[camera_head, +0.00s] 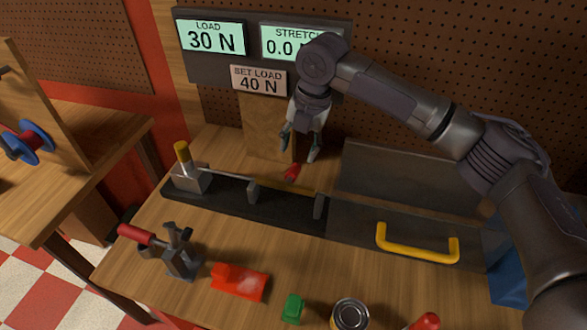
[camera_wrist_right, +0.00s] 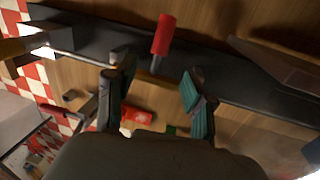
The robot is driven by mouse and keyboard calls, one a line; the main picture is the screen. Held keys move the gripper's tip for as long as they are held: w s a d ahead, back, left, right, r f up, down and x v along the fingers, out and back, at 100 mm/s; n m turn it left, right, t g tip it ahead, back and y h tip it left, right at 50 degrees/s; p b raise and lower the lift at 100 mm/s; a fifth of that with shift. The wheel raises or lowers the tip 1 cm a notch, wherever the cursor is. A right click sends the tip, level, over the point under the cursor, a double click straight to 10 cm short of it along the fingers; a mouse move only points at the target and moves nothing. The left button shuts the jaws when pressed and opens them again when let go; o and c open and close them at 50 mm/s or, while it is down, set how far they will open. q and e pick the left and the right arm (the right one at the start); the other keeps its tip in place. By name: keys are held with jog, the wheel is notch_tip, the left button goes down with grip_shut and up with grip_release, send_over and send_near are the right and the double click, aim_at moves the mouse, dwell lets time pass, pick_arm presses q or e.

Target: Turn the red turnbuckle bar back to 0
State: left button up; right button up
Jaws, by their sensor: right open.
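The red turnbuckle bar (camera_head: 292,172) sticks up from the black rig (camera_head: 226,196), on its rod between the upright brackets. It shows in the right wrist view as a red cylinder (camera_wrist_right: 163,35) on a dark stem. My right gripper (camera_head: 300,148) is above and behind the bar, fingers apart and pointing down. In the wrist view the open fingers (camera_wrist_right: 150,80) have nothing between them, and the red bar is beyond their tips. I cannot tell the exact gap. My left gripper is not in view.
The displays (camera_head: 212,38) read LOAD 30 N, STRETCH 0.0 and SET LOAD 40 N. A clear panel (camera_head: 410,183) and a yellow handle (camera_head: 417,252) stand right of the bar. A red-handled clamp (camera_head: 180,258), red packet (camera_head: 238,283), green block (camera_head: 293,308) and can (camera_head: 350,315) lie in front.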

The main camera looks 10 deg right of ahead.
aim_at(292, 173)
jog(key=f, duration=0.1)
jog(key=a+f, duration=0.1)
jog(key=f, duration=0.1)
jog(key=shift+s, duration=0.15)
jog(key=f, duration=0.2)
jog(key=f+p, duration=0.1)
jog(key=f, duration=0.1)
jog(key=w+f, duration=0.1)
jog(key=f, duration=0.1)
jog(key=shift+a, duration=0.3)
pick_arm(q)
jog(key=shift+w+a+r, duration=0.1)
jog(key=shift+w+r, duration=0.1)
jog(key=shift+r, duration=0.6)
pick_arm(e)
jog(key=shift+a+f, duration=0.15)
jog(key=shift+f, duration=0.55)
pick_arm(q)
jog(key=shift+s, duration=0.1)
pick_arm(e)
grip_shut()
